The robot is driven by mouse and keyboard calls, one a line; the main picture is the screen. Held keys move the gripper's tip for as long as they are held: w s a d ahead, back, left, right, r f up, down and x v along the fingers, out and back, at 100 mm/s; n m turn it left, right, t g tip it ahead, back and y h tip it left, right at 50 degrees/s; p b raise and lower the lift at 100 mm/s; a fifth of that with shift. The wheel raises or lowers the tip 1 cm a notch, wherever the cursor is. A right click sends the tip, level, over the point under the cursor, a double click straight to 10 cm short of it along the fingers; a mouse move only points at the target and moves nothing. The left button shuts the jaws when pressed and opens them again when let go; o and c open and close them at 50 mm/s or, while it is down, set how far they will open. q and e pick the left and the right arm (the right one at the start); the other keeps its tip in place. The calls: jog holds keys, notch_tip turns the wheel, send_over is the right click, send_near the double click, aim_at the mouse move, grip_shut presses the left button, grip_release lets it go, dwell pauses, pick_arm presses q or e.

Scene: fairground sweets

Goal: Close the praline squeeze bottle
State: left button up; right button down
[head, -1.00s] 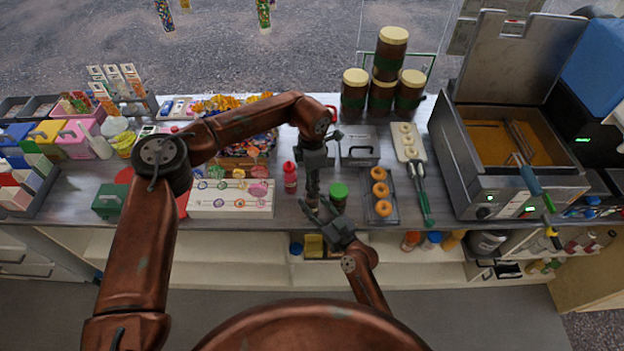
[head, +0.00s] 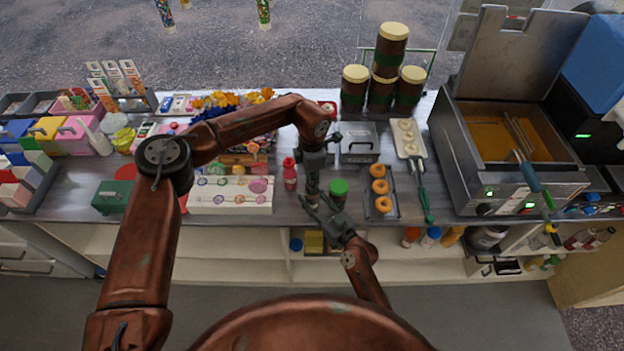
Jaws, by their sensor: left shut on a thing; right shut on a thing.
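My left gripper (head: 312,186) points down over the front of the counter, shut on the top of a small, mostly hidden thing. My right gripper (head: 322,212) reaches up from below at the counter's front edge, shut on the lower part of what seems to be the same thing. Only a small brownish bit of it (head: 312,197) shows between the fingers. It is probably the praline squeeze bottle, but its cap and nozzle cannot be made out. The two grippers are very close together, one above the other.
A green-lidded jar (head: 339,187) stands just right of the grippers, and a red bottle (head: 289,174) to their left. A tray of doughnuts (head: 381,207) lies further right. A white lollipop stand (head: 230,205) is at left. The fryer (head: 510,180) fills the right side.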

pick_arm(q)
jog(key=shift+f, duration=0.55)
dwell(0.5)
jog(key=m, duration=0.7)
jog(key=shift+m, duration=0.3)
jog(key=m, duration=0.5)
jog(key=shift+m, duration=0.4)
jog(key=m, duration=1.3)
jog(key=shift+m, duration=0.4)
